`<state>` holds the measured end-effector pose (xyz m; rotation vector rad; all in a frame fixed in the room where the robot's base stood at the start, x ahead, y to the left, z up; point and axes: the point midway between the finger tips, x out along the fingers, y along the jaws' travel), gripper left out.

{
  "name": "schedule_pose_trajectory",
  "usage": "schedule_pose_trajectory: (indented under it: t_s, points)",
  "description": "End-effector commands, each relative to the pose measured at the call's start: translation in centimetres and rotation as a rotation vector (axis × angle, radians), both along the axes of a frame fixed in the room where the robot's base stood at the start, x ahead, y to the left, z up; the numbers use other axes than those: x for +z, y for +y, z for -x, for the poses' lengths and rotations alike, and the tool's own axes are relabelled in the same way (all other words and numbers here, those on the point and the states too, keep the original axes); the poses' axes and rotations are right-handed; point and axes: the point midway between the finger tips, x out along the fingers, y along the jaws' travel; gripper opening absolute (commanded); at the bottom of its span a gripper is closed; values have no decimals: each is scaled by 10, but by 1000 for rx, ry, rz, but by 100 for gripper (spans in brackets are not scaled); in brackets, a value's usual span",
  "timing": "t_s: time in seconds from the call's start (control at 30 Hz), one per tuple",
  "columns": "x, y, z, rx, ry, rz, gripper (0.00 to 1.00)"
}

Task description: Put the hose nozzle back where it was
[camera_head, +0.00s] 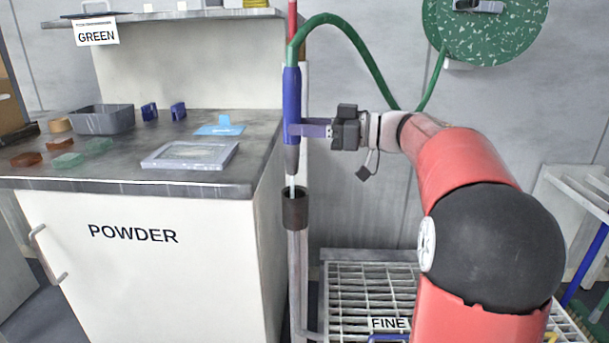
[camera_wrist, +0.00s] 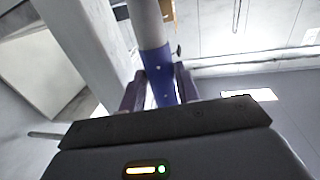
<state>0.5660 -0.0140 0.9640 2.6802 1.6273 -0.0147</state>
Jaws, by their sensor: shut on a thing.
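The hose nozzle (camera_head: 291,115) is a blue upright body with a grey lower part and a thin pale tip, with a green hose (camera_head: 345,30) leaving its top. My gripper (camera_head: 296,130) is shut on the nozzle's blue body from the right. The wrist view also shows the blue nozzle (camera_wrist: 157,75) between the fingers (camera_wrist: 160,88). Below the nozzle is a dark cup-shaped holder (camera_head: 295,209) on top of a grey post. The nozzle's tip is at or just above the holder's mouth; I cannot tell whether it is inside.
A POWDER cabinet (camera_head: 130,260) stands close on the left, its worktop carrying a grey bin (camera_head: 102,121), a flat tray (camera_head: 190,155) and small blocks. A green hose reel (camera_head: 485,35) is on the back wall. A metal grating (camera_head: 370,295) lies low beside the post.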

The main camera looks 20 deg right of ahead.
Motion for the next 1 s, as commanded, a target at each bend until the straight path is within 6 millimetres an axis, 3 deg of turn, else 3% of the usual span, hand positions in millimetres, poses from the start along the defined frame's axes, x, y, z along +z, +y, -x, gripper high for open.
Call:
schedule_pose_trajectory:
  t_s: [0.03,0.3,0.53,0.73,1.0]
  points:
    - [-3,-2,-7,0,1,-2,2]
    - [-54,-1,-4,1,2,-2,2]
    - [-74,-1,-4,1,2,-2,2]
    - [-106,-1,-4,0,3,-3,2]
    - [-115,-2,-8,0,-1,0,2]
